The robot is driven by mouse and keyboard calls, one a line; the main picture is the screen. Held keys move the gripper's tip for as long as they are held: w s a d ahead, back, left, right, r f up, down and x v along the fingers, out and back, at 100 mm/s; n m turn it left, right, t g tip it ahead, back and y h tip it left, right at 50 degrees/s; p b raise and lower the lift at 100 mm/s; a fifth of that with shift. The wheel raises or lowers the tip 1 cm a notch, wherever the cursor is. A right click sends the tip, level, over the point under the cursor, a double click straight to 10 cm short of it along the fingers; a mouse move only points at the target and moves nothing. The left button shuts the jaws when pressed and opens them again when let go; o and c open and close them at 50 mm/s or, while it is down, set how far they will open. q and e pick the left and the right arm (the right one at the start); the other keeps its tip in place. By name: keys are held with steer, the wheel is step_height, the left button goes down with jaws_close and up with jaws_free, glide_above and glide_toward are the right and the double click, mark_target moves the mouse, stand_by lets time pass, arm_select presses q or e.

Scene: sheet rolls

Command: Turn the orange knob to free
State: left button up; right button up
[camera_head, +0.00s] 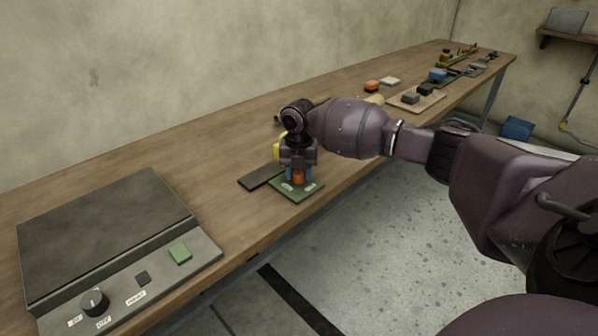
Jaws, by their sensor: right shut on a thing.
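The orange knob (298,176) stands on a small green plate (305,191) near the front edge of the wooden bench. White labels lie on the plate on both sides of the knob; their lettering is too small to read. My right gripper (299,173) points down over the plate, with its blue fingers shut on the orange knob. The gripper hides the knob's upper part, so its pointing direction cannot be told. My left gripper is not in view.
A dark flat bar (262,177) lies left of the plate, and a yellow thing (279,148) shows behind my gripper. A grey device (110,235) with a black dial (95,302) and green button (180,253) fills the near left. Blocks on a tan board (416,101) stand farther right.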

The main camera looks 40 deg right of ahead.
mark_target(299, 171)
steer(key=shift+f+n, duration=0.1)
steer(key=shift+n, duration=0.3)
steer(key=o, duration=0.9)
step_height(299, 171, up, 10)
steer(key=shift+p, duration=1.05)
steer(key=shift+r, duration=0.45)
